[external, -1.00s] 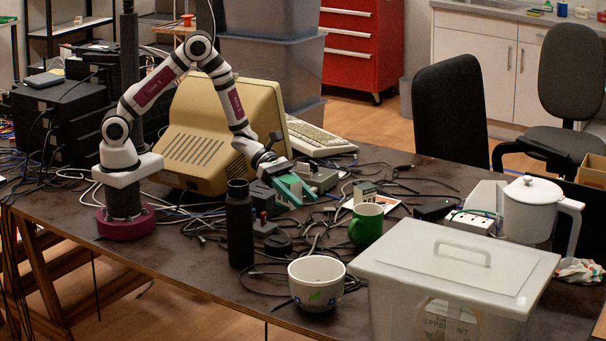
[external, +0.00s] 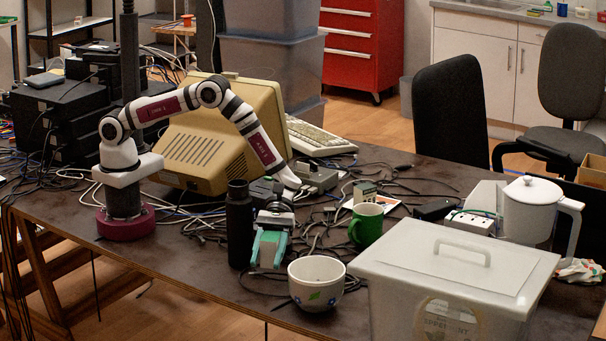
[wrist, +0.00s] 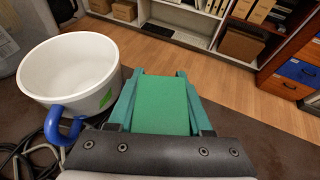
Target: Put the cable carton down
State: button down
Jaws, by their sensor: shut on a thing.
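The cable carton (wrist: 160,106) is a green box in the wrist view, held between the two teal fingers of my gripper (wrist: 160,92). My gripper is shut on it. In the external view my gripper (external: 269,250) is between the black bottle and the white mug, pointing towards the table's front edge.
A white mug (external: 316,285) with a blue handle (wrist: 66,124) stands close beside my gripper. A black bottle (external: 240,225) stands on its other side. A green mug (external: 366,225), cables and a translucent lidded bin (external: 395,290) lie to the right. Bare table (external: 195,265) shows at the front left.

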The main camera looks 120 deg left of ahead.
aim_at(268, 292)
notch_tip(268, 292, down, 5)
jog(key=shift+f, duration=0.1)
jog(key=shift+f, duration=0.1)
jog(key=shift+c, duration=1.6)
grip_release()
jog(key=v, duration=1.2)
jog(key=shift+a, duration=0.1)
